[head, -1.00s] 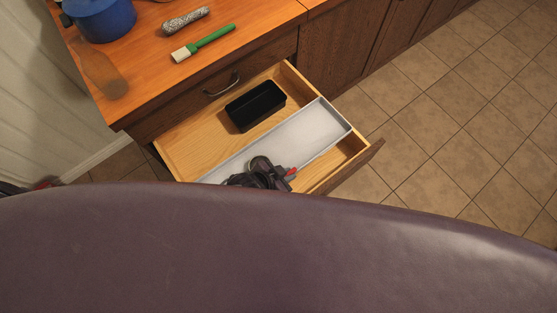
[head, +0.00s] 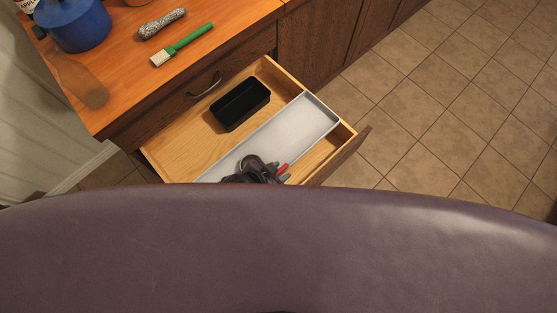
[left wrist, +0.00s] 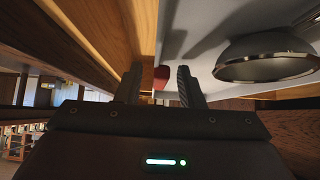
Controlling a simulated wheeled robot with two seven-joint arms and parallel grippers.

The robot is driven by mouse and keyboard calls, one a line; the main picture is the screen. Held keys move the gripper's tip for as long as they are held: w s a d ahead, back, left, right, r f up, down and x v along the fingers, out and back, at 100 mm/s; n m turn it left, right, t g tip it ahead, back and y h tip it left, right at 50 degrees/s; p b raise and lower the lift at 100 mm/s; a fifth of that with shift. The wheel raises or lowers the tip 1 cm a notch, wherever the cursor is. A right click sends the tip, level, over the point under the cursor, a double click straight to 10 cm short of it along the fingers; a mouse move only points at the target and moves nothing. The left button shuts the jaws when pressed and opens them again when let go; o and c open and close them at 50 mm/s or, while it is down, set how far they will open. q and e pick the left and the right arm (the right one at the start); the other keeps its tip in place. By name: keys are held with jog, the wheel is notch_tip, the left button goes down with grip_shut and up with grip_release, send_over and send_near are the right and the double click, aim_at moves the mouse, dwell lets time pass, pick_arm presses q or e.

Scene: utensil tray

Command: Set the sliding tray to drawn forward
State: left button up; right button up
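The sliding tray (head: 306,118) is long, shallow and grey, and lies across the open wooden drawer (head: 170,150). A strip of bare drawer floor shows between it and the drawer front (head: 345,153). My left gripper (head: 278,171) is over the near part of the tray, whose near end is hidden. A small red piece (head: 283,168) shows beside the gripper. My right gripper is not in view.
A black open box (head: 241,103) sits in the drawer behind the tray. A blue pot (head: 75,25), a green-handled brush (head: 182,45) and a speckled cylinder (head: 161,23) are on the countertop. Tiled floor is clear at right. A dark round object (left wrist: 266,57) shows in the wrist view.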

pick_arm(q)
jog(key=v, duration=0.7)
jog(key=shift+s+a+r, duration=0.15)
jog(key=shift+s+r, duration=0.05)
jog(key=shift+r, duration=0.05)
